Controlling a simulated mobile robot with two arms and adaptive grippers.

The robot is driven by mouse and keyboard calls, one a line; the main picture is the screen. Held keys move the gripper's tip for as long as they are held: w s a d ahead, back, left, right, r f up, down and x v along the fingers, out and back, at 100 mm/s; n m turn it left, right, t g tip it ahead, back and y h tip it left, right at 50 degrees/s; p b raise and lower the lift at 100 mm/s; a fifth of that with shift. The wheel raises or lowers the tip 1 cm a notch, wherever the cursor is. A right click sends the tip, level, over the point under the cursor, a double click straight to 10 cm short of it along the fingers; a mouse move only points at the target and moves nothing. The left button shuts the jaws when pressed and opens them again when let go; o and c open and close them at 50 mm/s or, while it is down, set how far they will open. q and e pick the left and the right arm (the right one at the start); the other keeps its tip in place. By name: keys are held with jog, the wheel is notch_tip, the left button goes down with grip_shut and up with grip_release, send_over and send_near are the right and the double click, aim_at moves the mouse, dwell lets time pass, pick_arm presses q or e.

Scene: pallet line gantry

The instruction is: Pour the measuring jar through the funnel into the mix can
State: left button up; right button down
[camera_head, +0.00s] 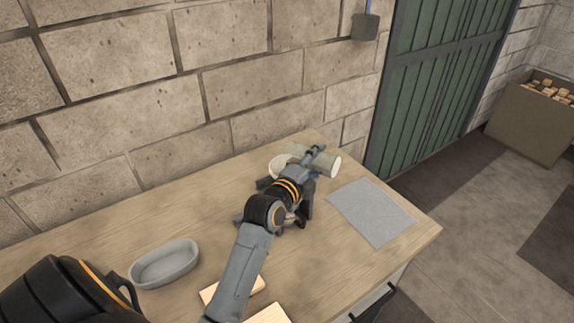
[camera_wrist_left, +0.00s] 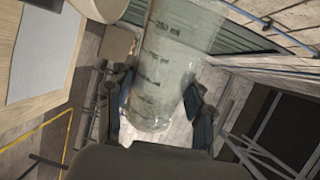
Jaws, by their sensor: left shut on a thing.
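My left gripper (camera_head: 312,170) is shut on the measuring jar (camera_head: 328,164) over the far part of the table. The jar is clear and pale green, and lies tilted almost on its side in the head view. In the left wrist view the jar (camera_wrist_left: 165,65) shows dark volume marks between the fingers (camera_wrist_left: 158,98). A whitish round rim (camera_head: 278,165) shows just behind and left of the gripper; I cannot tell whether it is the funnel or the mix can. The arm hides much there. My right gripper is not in view.
The wooden table (camera_head: 110,235) stands against a block wall. A grey oval dish (camera_head: 165,264) and pale wooden pieces (camera_head: 268,314) lie at the near side. A flat grey mat (camera_head: 371,212) lies right of the gripper. A box of blocks (camera_head: 530,120) stands on the floor beyond.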

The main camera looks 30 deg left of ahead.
pick_arm(q)
jog(key=shift+a+r+n+p, duration=0.2)
jog(key=shift+r+n+p, duration=0.25)
jog(key=shift+n+p, duration=0.1)
